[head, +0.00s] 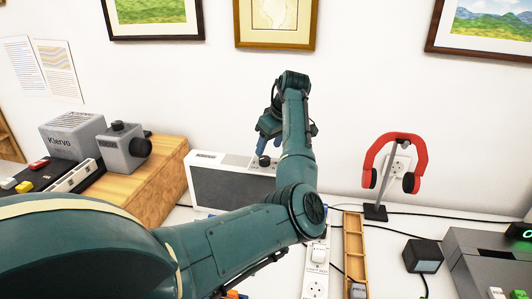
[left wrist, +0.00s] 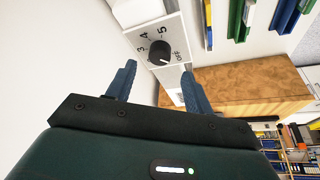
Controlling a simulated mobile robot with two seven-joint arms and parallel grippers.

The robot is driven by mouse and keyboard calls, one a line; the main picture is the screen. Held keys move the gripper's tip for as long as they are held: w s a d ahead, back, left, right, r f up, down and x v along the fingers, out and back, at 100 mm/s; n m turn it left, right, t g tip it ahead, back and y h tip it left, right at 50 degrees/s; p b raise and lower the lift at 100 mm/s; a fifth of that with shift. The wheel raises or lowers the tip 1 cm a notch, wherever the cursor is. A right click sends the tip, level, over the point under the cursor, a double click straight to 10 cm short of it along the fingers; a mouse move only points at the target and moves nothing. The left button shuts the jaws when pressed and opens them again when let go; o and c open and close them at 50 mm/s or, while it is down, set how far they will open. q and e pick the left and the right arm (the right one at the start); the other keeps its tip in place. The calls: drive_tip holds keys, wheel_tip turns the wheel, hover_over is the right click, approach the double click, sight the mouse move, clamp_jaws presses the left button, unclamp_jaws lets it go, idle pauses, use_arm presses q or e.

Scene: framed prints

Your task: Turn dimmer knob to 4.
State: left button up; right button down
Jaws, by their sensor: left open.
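The dimmer knob (left wrist: 160,52) is a black round knob on a pale panel marked 3, 4, 5 and OFF. A small white mark shows on its side toward OFF, but its exact setting is hard to read. In the head view a dark knob (head: 264,161) sits on top of a white box with a grey front (head: 230,188). My left gripper (left wrist: 158,74) is open, with its blue fingers to either side of the knob's line and nothing between them. In the head view the left gripper (head: 268,146) is just above the knob, partly hidden by my arm.
A wooden box (head: 160,185) with grey devices stands at left. A red headset on a stand (head: 395,165), a wooden tray (head: 355,245) and a power strip (head: 317,265) are at right. The wall with framed prints is close behind.

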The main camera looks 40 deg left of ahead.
sight(264, 158)
use_arm(q)
drive_tip(key=x, duration=0.5)
use_arm(e)
drive_tip(key=shift+w+d, duration=0.2)
drive_tip(key=shift+w, duration=0.15)
use_arm(q)
drive_tip(key=c, duration=1)
drive_tip(key=shift+o, duration=0.2)
use_arm(e)
drive_tip(key=shift+s, duration=0.25)
use_arm(q)
drive_tip(key=shift+r+p, duration=0.1)
drive_tip(key=shift+p, duration=0.2)
use_arm(e)
drive_tip(key=shift+r, duration=0.1)
